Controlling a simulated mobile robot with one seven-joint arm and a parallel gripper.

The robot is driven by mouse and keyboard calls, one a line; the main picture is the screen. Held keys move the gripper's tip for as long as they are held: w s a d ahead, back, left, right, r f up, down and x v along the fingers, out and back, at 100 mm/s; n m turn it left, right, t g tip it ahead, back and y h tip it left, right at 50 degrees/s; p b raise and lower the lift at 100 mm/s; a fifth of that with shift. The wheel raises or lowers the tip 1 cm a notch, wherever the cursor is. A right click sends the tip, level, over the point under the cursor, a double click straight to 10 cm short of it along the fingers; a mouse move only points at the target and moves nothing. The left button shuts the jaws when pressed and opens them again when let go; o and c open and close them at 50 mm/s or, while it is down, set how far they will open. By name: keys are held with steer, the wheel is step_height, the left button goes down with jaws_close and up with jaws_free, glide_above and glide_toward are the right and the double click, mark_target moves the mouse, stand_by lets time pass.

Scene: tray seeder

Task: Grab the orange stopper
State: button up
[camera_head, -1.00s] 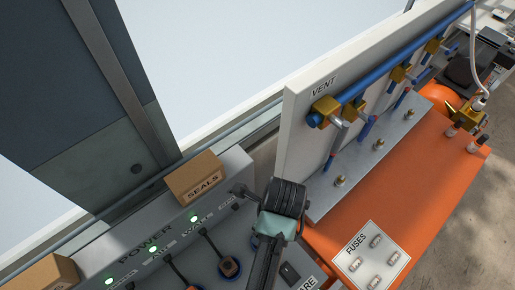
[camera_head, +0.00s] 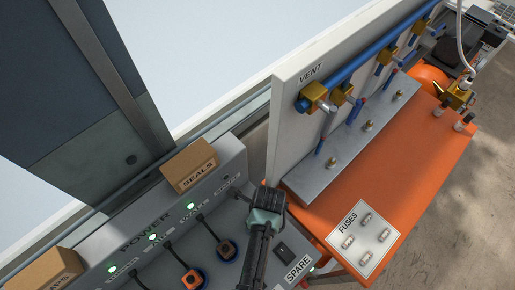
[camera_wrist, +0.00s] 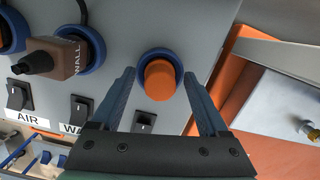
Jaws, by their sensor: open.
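The orange stopper (camera_wrist: 160,80) sits in a blue ring socket (camera_wrist: 158,54) on the grey power panel (camera_wrist: 205,30) in the wrist view. My gripper (camera_wrist: 160,85) is open, with one blue finger on each side of the stopper. I cannot tell whether either finger touches it. In the head view my gripper (camera_head: 268,200) is over the right end of the grey panel, near the SPARE label (camera_head: 298,268). The stopper is hidden there behind my gripper and arm.
A brown plug (camera_wrist: 70,60) fills the socket to the left. A black switch (camera_wrist: 144,122) lies below the stopper. A SEALS box (camera_head: 190,165) stands on the panel. The white VENT board (camera_head: 290,130) and orange bench (camera_head: 410,180) are close on the right.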

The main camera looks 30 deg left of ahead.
jaws_close()
stand_by(0.3)
steer(key=shift+r, duration=0.15)
